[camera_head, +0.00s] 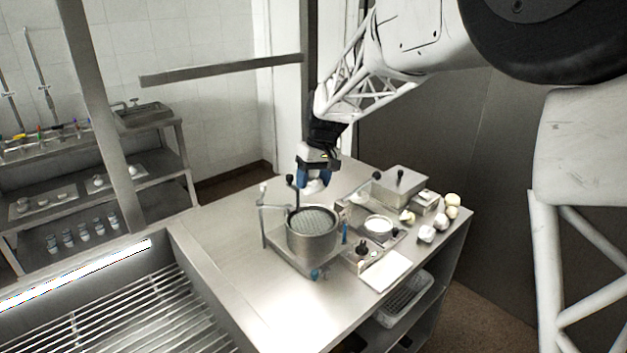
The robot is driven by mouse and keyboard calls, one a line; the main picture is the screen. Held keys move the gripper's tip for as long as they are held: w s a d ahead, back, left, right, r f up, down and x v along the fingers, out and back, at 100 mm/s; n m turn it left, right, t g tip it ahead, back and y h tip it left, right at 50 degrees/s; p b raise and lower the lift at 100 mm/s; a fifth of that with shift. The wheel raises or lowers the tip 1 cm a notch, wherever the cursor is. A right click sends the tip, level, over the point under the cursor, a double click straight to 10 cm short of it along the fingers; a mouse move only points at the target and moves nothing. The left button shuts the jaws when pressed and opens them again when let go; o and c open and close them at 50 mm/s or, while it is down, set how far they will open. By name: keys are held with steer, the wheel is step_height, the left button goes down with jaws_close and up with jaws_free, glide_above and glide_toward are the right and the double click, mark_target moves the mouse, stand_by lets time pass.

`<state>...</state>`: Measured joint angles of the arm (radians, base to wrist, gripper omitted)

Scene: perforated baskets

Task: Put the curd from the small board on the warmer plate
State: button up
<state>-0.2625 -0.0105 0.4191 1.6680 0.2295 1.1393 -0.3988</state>
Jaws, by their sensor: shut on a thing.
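My gripper (314,184) is at the back of the steel table, behind and above the perforated round vessel. It is shut on a white lump (312,187), which looks like the curd and shows just below the blue fingers. The lump appears to be in the air, though its height is hard to judge. A pale, flat, square board (386,270) lies bare at the front right of the table. A white round dish (378,225) sits on a metal tray right of the vessel. I cannot tell for certain which piece is the warmer plate.
The round steel vessel (312,226) with a perforated top stands mid-table, with an upright rod and black knob beside it. A lidded metal box (400,185) and several white lumps (427,234) crowd the right side. The table's left part (215,240) is clear.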

steer(key=shift+f, duration=0.15)
glide_toward(311, 222)
steer(key=shift+x, duration=2.55)
steer(key=shift+s+a+f, duration=0.1)
steer(key=shift+s+f, duration=0.05)
steer(key=shift+f, duration=0.45)
steer(key=o, duration=1)
steer(key=shift+r, duration=0.1)
steer(key=shift+s+a+v, duration=0.15)
steer(key=shift+a+v, duration=0.05)
steer(key=shift+v, duration=1.1)
steer(key=shift+s+a+v, duration=0.1)
steer(key=shift+a+v, duration=0.15)
steer(key=shift+v, duration=1.05)
steer(key=shift+s+a+v, duration=0.15)
steer(key=shift+a+v, duration=0.05)
steer(key=shift+v, duration=1.05)
steer(key=shift+r, duration=0.2)
